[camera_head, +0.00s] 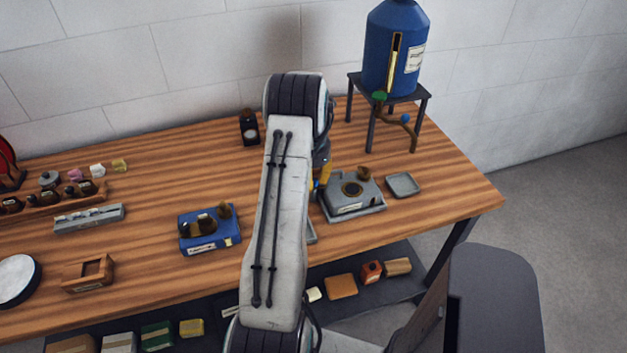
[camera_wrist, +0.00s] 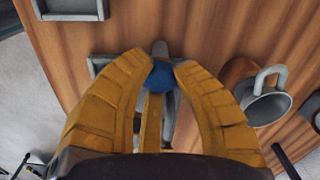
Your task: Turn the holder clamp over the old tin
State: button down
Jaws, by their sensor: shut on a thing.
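My gripper (camera_wrist: 161,70) has yellow fingers, shut on a small round blue knob (camera_wrist: 161,77). A grey bar shows just beyond the knob in the wrist view; I cannot tell whether both belong to the holder clamp. In the head view, my gripper (camera_head: 320,178) is mostly hidden behind my arm, close to the left side of a grey labelled holder (camera_head: 345,206). A dark round opening with a brownish rim is on the holder's top, and a brown piece is at its back. I cannot identify the old tin for certain.
A small grey tray (camera_head: 402,185) lies right of the holder; it also shows in the wrist view (camera_wrist: 70,14). A grey cup-like piece (camera_wrist: 268,104) is right of my fingers. A blue box (camera_head: 209,238) stands left of my arm, and a blue tank (camera_head: 388,50) on a stand behind.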

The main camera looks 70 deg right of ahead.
jog(key=shift+f, duration=0.1)
jog(key=shift+n+b, duration=0.5)
jog(key=shift+b, duration=0.15)
jog(key=c, duration=1)
grip_release()
jog(key=shift+o, duration=0.2)
notch_tip(320, 180, up, 12)
